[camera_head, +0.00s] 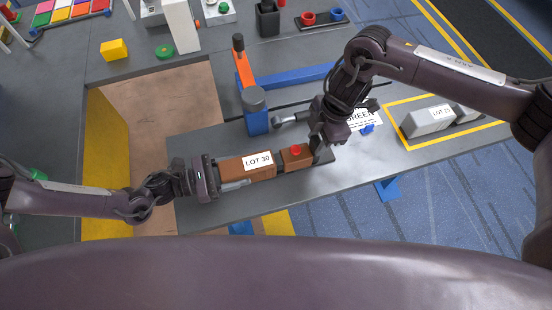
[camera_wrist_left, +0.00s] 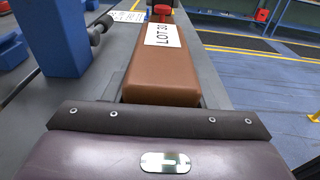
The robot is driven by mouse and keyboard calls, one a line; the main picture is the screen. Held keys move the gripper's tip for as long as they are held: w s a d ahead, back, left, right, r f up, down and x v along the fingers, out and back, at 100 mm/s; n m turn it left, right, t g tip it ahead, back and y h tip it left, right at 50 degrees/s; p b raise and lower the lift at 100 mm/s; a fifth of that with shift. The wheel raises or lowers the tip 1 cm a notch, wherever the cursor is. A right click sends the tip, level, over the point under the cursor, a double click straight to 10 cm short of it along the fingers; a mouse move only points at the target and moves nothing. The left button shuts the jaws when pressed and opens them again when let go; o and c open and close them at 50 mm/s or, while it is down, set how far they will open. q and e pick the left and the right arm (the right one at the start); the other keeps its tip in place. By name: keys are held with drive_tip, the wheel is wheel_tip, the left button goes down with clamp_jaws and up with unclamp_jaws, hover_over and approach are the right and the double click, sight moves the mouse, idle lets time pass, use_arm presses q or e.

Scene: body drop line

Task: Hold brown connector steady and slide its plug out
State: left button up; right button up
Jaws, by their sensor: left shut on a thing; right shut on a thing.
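The brown connector (camera_head: 235,167) lies along the grey bench and has a white LOT 30 label. My left gripper (camera_head: 222,173) is shut on its left end. In the left wrist view, the connector body (camera_wrist_left: 163,75) runs straight away from the gripper. The brown plug (camera_head: 293,160), with a red button (camera_head: 295,150) on top, is at the connector's right end. A narrow dark line shows between plug and body; I cannot tell whether it is a gap or a seam. My right gripper (camera_head: 318,153) is shut on the plug's right end and partly hides it.
A blue and orange toggle clamp (camera_head: 256,120) stands behind the connector. A grey connector (camera_head: 430,120) lies in a yellow-outlined area at right, near a white GREEN card (camera_head: 362,119). A brown-floored, yellow-walled bin (camera_head: 108,125) opens at left.

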use_arm(q)
drive_tip(key=shift+s+a+f, duration=0.2)
drive_tip(key=shift+a+f, duration=0.05)
drive_tip(key=shift+f, duration=0.25)
use_arm(e)
drive_tip(key=shift+w+d, duration=0.2)
drive_tip(key=shift+d, duration=0.35)
drive_tip(key=shift+w+d, duration=0.15)
drive_tip(key=shift+d, duration=0.4)
drive_tip(key=o, duration=1.2)
use_arm(q)
drive_tip(key=shift+d, duration=0.1)
use_arm(e)
drive_tip(key=shift+s+a+v, duration=0.1)
drive_tip(key=shift+a+v, duration=0.15)
drive_tip(key=shift+v, duration=0.9)
drive_tip(key=shift+s+a+v, duration=0.1)
drive_tip(key=shift+a+v, duration=0.15)
drive_tip(key=shift+v, duration=0.85)
drive_tip(key=shift+s+a+v, duration=0.1)
drive_tip(key=shift+a+v, duration=0.15)
drive_tip(key=shift+v, duration=0.9)
drive_tip(key=shift+r, duration=0.15)
use_arm(q)
drive_tip(key=o, duration=1.3)
drive_tip(key=shift+w+r, duration=0.15)
use_arm(e)
drive_tip(key=shift+w, duration=0.15)
